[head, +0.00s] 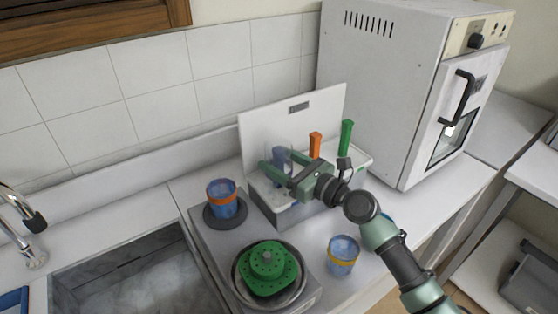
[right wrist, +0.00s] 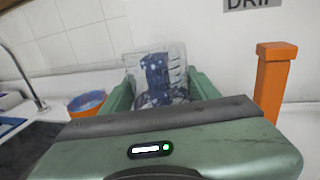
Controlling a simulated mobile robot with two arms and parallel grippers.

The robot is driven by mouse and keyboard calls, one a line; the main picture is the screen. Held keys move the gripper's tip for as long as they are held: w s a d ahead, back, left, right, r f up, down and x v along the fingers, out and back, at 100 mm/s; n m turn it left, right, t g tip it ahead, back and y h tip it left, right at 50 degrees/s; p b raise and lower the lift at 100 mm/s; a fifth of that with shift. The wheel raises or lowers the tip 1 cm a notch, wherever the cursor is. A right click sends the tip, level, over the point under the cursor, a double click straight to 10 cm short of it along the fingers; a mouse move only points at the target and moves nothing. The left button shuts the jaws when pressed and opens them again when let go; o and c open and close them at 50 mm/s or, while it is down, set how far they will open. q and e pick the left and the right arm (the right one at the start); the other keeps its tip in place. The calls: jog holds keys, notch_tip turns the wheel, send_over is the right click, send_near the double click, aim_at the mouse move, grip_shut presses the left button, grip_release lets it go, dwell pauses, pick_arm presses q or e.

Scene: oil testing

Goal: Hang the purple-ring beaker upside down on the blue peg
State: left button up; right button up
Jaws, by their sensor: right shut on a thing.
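My right gripper (head: 277,166) is shut on a clear beaker (head: 291,149) at the left end of the drip rack (head: 271,200). In the right wrist view the beaker (right wrist: 142,62) stands between the two green fingers. A blue shape, apparently the blue peg (right wrist: 156,72), shows through its glass. I cannot tell whether the peg is inside the beaker or behind it. No purple ring can be made out, and the lower part of the beaker is hidden by the gripper. My left gripper is not in view.
An orange peg (head: 315,146) and a green peg (head: 346,138) stand on the rack to the right. An orange-ring beaker (head: 222,200) sits on a dark round plate. A yellow-ring beaker (head: 342,255) stands in front. A green perforated piece (head: 268,268) lies in a metal bowl.

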jog(key=shift+f, duration=0.35)
jog(key=o, duration=1.5)
jog(key=shift+c, duration=0.2)
